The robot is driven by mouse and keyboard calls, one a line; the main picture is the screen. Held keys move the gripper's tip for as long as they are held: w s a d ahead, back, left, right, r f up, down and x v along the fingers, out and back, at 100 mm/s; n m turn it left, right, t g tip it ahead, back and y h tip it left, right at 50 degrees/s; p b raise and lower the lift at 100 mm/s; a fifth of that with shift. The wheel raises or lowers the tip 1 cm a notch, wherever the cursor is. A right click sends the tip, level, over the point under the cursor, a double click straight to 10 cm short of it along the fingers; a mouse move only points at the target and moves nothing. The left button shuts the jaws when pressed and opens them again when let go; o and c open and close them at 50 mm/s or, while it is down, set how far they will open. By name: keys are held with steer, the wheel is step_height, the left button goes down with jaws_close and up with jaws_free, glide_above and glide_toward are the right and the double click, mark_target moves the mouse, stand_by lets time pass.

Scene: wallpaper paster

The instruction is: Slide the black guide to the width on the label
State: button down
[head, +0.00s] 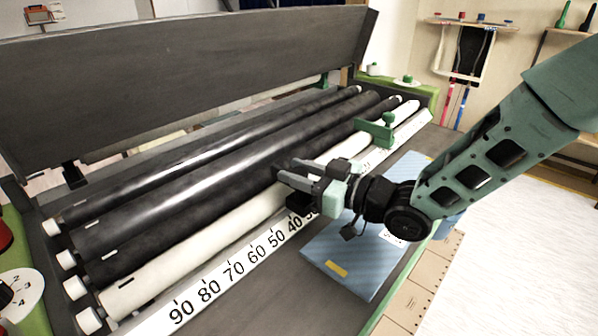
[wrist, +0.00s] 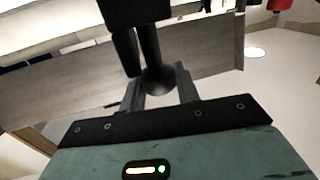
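The black guide (head: 299,203) sits on the white scale strip, close to the 40 and 30 marks; my gripper partly hides it. In the wrist view, a black round knob (wrist: 156,80) on a stem stands between my fingers and fills the gap. My gripper (head: 286,172) is above the guide, and its fingers look shut on the knob. The scale (head: 215,281) shows numbers falling from 90 at the near left toward the far right. A white label (head: 392,237) lies on the blue striped wallpaper packet (head: 345,262); my arm partly covers it, and its print is too small to read.
A green guide (head: 376,129) stands at the far right end of the strip. Black rollers (head: 190,180) and a white roller (head: 190,243) run alongside the scale. A dark panel (head: 180,70) rises behind. A cardboard strip (head: 418,285) lies right of the packet.

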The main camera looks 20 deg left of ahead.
steer(key=s+a+b, duration=0.1)
steer(key=s, duration=0.2)
steer(key=s+a+b, duration=0.1)
steer(key=s, duration=0.2)
steer(key=s+a+b, duration=0.1)
steer(key=s, duration=0.2)
steer(key=shift+s+a, duration=0.2)
steer(key=shift+a, duration=0.2)
steer(key=c, duration=1.1)
jaws_free()
steer(key=shift+o, duration=0.2)
steer(key=shift+w, duration=0.1)
steer(key=s+d, duration=0.1)
steer(key=d, duration=0.7)
steer(key=s+d, duration=0.2)
steer(key=d, duration=0.7)
steer(key=shift+s, duration=0.25)
